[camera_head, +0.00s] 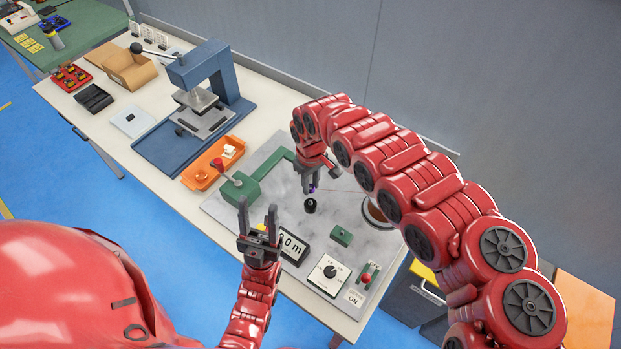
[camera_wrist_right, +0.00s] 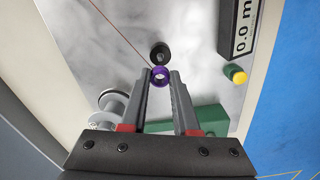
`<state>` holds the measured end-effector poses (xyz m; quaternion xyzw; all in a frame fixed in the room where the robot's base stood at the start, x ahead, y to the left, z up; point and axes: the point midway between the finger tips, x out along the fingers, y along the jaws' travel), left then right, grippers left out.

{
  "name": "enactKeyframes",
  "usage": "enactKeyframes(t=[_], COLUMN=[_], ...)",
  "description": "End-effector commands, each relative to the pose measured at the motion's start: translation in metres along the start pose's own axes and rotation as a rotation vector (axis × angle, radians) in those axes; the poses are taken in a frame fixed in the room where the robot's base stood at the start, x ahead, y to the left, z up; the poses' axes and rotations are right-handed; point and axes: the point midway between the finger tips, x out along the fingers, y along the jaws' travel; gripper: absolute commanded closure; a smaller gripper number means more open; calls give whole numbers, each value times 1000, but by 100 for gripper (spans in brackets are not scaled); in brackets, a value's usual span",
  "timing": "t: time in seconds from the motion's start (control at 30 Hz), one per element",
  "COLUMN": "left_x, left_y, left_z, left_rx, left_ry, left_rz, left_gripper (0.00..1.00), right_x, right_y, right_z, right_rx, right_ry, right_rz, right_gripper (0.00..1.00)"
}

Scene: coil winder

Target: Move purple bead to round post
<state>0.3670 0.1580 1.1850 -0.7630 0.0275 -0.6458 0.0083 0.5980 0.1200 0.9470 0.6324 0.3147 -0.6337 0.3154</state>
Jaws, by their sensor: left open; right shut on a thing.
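The purple bead (camera_wrist_right: 160,83) is a ring between the fingertips of my right gripper (camera_wrist_right: 160,79) in the right wrist view. In the head view the bead (camera_head: 313,189) is a small purple spot at the tips of my right gripper (camera_head: 312,186), which is shut on it. A short black round post (camera_wrist_right: 160,53) stands just beyond the bead in the wrist view. In the head view the post (camera_head: 310,206) is just below the gripper tips; the exact gap cannot be told. My left gripper (camera_head: 259,222) is open and empty, fingers up, near the table's front edge.
A thin red wire (camera_wrist_right: 121,35) runs to the bead area. A display (camera_head: 291,247), a dial box (camera_head: 328,274) and a green block (camera_head: 341,236) stand on the grey plate. A green bracket (camera_head: 240,187) and an orange tray (camera_head: 211,166) lie left. A spool (camera_wrist_right: 110,108) is near.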

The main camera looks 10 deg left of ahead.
Motion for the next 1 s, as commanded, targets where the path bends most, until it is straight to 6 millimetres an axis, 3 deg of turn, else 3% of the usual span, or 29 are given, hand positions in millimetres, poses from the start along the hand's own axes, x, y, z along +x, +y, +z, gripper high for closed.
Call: enactKeyframes(t=[0.6, 1.0], left_x=[-35, -34], left_y=[2, 2], left_z=[6, 6], left_rx=[0, 0], left_ry=[0, 0], left_rz=[0, 0], left_gripper=[50, 50], right_x=[50, 50], right_y=[-2, -2], right_z=[-1, -1], right_rx=[-5, -5], right_ry=[2, 2], right_rz=[0, 0], right_gripper=[100, 100])
